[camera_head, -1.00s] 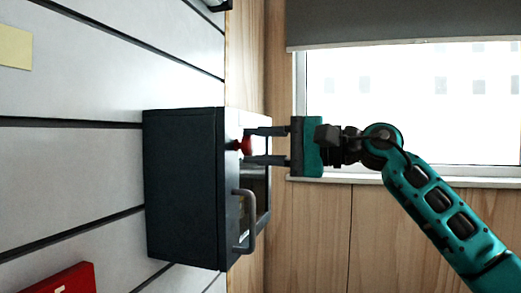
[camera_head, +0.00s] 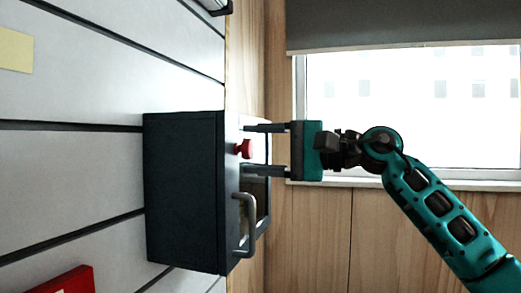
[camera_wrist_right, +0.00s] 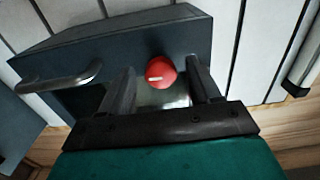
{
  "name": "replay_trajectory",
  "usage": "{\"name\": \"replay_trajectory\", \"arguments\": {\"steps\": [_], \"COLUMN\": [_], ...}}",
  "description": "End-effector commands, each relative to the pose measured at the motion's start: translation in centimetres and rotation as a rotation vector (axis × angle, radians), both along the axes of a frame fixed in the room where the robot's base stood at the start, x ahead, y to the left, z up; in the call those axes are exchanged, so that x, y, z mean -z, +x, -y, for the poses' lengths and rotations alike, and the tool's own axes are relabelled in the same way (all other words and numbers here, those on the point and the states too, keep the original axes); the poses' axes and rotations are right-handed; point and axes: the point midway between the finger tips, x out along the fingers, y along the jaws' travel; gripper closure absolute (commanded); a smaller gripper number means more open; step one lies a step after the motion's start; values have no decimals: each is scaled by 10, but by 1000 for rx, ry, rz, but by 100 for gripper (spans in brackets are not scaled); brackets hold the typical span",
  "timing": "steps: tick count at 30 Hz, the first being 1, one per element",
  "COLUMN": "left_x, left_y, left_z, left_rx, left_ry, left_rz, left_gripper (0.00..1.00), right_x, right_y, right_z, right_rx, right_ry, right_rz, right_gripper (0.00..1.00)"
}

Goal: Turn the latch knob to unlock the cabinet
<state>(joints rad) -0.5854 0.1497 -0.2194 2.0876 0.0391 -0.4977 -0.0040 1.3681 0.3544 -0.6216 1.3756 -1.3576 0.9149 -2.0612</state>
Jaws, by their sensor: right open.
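The dark grey cabinet (camera_head: 184,190) is fixed to the slatted wall, its door side facing right. A red latch knob (camera_head: 244,148) sticks out of its front, above a grey bar handle (camera_head: 248,222). My right gripper (camera_head: 245,150) is open, with one finger above and one below the knob in the head view. In the right wrist view the knob (camera_wrist_right: 160,72) shows a white mark and sits between the two spread fingers (camera_wrist_right: 160,80), with a gap on each side. The handle (camera_wrist_right: 58,78) is at the left there. My left gripper is not in view.
A red object (camera_head: 66,281) is at the lower left of the wall and a yellow note (camera_head: 15,49) at the upper left. A window (camera_head: 410,112) and wood panelling lie behind my right arm. Free room lies right of the cabinet.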

Motion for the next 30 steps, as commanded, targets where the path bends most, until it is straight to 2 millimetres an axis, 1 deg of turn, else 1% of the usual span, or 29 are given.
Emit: {"name": "replay_trajectory", "arguments": {"steps": [5,8,11,18,21,25,30], "left_x": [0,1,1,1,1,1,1], "left_y": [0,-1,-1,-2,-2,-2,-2], "left_z": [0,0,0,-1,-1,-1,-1], "left_rx": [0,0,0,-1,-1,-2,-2], "left_ry": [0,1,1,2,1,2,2], "left_rz": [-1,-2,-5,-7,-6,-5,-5], "left_gripper": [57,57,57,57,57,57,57], "right_x": [0,0,0,0,0,0,0], "right_y": [-1,-3,-9,-26,-31,-37,-40], "right_z": [3,13,31,82,99,114,123], "right_rx": [1,3,5,5,3,2,0], "right_ry": [0,1,0,0,-1,-1,0], "right_rz": [-1,0,0,0,0,0,0], "right_gripper": [38,38,38,38,38,38,38]}}
